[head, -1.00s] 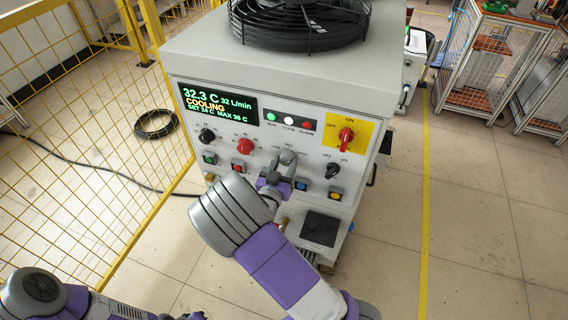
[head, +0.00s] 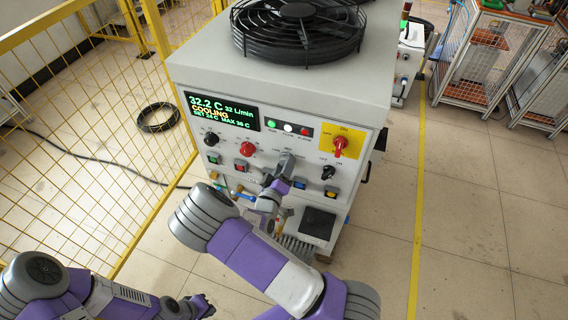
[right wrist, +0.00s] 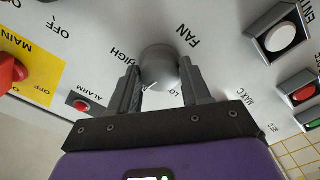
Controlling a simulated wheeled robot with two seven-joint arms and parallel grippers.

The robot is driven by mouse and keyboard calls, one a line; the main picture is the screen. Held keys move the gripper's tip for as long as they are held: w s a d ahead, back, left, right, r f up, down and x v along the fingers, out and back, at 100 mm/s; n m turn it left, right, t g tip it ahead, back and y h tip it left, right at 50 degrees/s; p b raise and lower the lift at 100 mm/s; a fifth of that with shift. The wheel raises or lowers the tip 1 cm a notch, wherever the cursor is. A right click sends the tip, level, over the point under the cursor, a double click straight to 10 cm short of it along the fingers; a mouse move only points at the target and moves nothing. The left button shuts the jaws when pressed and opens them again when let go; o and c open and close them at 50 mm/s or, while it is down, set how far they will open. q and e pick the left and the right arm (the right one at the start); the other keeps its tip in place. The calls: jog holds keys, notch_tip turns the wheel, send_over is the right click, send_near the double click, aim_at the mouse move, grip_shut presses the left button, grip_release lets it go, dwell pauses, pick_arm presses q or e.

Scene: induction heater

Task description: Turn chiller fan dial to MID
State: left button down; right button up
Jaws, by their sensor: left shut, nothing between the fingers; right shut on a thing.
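The grey fan dial (right wrist: 158,66) is on the chiller's front panel, with FAN, HIGH and LO printed around it in the right wrist view. My right gripper (right wrist: 160,82) is shut on the dial, one finger on each side. A small white mark shows on the dial's lower edge; no MID label is readable there. In the head view my right gripper (head: 283,168) reaches the panel at a slant and mostly covers the dial. My left gripper (head: 203,306) is shut and empty, low at the left, away from the chiller (head: 285,110).
The panel has a black knob (head: 211,139), a red knob (head: 247,149), a red switch on yellow (head: 341,143), a black knob (head: 328,172) and several push buttons near the dial. A yellow fence (head: 95,130) stands left.

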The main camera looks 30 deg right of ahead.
jog(key=shift+n+p, duration=0.3)
jog(key=shift+n, duration=0.4)
jog(key=shift+f, duration=0.1)
jog(key=o, duration=1.1)
jog(key=shift+c, duration=0.2)
jog(key=v, duration=0.7)
jog(key=shift+s+a+p, duration=0.2)
jog(key=shift+a+p, duration=0.05)
jog(key=shift+p, duration=0.2)
